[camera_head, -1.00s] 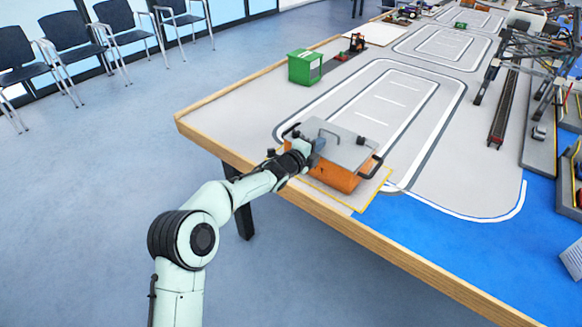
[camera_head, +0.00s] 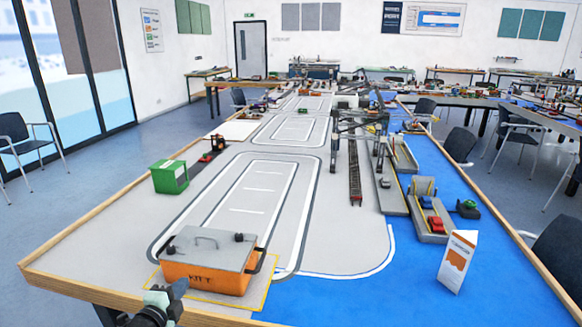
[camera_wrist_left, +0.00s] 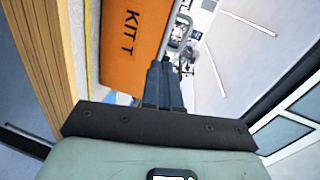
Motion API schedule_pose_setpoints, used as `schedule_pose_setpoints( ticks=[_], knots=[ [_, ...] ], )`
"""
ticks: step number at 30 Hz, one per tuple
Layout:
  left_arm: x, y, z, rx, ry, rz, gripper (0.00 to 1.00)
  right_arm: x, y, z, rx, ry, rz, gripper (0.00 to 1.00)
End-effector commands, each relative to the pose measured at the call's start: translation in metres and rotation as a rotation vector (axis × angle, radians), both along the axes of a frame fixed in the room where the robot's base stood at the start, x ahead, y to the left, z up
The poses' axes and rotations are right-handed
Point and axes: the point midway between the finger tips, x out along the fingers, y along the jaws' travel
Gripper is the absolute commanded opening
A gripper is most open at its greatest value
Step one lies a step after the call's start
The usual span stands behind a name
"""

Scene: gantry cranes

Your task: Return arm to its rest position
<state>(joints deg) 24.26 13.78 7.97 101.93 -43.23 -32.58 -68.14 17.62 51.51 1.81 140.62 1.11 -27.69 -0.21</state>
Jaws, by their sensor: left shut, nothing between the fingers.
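My left gripper (camera_head: 178,289) shows at the bottom left of the head view, in front of the near table edge and below the orange box (camera_head: 203,279). It is shut and empty. The box has a grey lid with a handle and is closed. Most of the left arm is out of the head view. My right gripper is in neither view.
The box stands on a yellow-outlined pad near the wood-edged table's (camera_head: 75,236) front left corner. A green container (camera_head: 170,177) sits further back on the left. Model cranes (camera_head: 362,125) and a white-orange sign (camera_head: 457,262) stand to the right.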

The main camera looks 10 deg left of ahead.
Motion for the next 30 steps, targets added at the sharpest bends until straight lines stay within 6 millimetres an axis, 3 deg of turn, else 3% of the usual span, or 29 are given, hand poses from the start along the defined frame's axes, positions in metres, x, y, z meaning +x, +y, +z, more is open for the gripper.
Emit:
schedule_pose_setpoints(
  ticks=[5, 8, 12, 15, 19, 21, 24, 27, 30],
  knots=[
    [-0.031, -0.036, -0.097, -0.408, 0.293, 0.102, 0.0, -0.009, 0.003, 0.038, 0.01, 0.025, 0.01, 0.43],
    [-0.069, -0.065, -0.159, -0.662, 0.496, 0.219, 0.0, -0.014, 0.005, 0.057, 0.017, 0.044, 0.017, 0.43],
    [-0.141, -0.109, -0.227, -0.958, 0.773, 0.44, 0.0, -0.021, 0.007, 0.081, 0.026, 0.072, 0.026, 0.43],
    [-0.203, -0.14, -0.26, -1.126, 0.962, 0.642, 0.0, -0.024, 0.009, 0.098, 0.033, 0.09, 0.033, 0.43],
    [-0.287, -0.177, -0.28, -1.278, 1.171, 0.941, 0.0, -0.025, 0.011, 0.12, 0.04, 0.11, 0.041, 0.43],
    [-0.327, -0.191, -0.281, -1.324, 1.253, 1.1, 0.0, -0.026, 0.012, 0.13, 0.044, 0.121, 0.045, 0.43],
    [-0.372, -0.205, -0.278, -1.354, 1.33, 1.288, 0.0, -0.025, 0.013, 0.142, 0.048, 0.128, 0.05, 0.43],
    [-0.399, -0.213, -0.274, -1.363, 1.368, 1.412, 0.0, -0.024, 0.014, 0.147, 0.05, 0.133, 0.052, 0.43],
    [-0.411, -0.216, -0.272, -1.365, 1.381, 1.468, 0.0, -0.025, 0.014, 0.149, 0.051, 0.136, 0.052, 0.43]
  ],
)
